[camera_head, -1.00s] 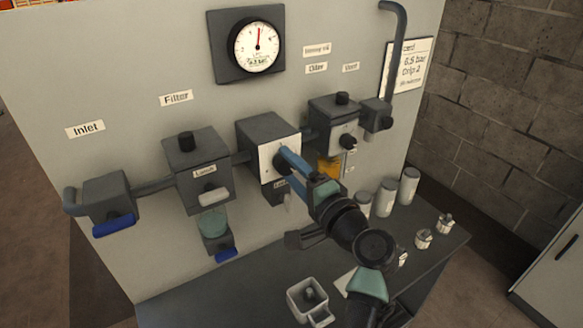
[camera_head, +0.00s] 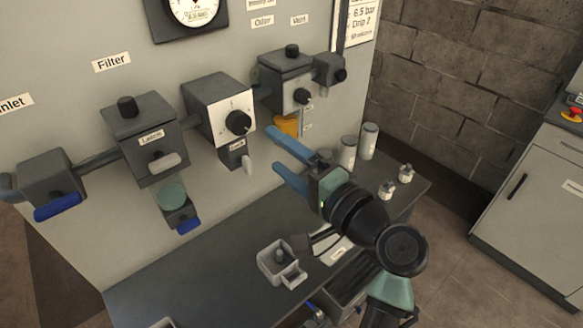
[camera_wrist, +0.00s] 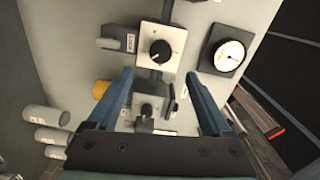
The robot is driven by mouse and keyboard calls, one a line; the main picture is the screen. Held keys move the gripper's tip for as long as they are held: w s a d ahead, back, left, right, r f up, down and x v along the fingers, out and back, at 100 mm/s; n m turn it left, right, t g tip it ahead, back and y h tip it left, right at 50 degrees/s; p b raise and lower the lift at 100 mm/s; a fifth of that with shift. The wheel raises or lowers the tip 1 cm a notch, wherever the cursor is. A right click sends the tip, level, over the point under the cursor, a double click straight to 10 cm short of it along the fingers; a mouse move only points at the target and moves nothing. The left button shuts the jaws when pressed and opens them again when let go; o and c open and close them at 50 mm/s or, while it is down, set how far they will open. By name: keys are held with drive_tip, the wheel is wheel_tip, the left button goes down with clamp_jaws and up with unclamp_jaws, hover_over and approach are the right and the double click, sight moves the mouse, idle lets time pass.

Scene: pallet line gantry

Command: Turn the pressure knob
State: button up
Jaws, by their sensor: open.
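The pressure knob (camera_head: 239,122) is a round black dial on a white square plate, on the front of a grey box in the middle of the pipe line. It also shows in the wrist view (camera_wrist: 160,50), above and beyond the fingertips. My gripper (camera_head: 273,150) has two blue fingers spread apart with nothing between them. It stands off from the panel, to the lower right of the knob and not touching it. In the wrist view, the open fingers (camera_wrist: 158,75) frame the space below the knob. The pressure gauge (camera_head: 193,8) is cut off at the top.
The Filter box with its "Latch" label (camera_head: 148,140) is left of the knob box. A yellow part (camera_head: 287,125) hangs nearby.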

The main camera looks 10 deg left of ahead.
drive_tip(key=shift+v, duration=1.25)
drive_tip(key=shift+r, duration=0.1)
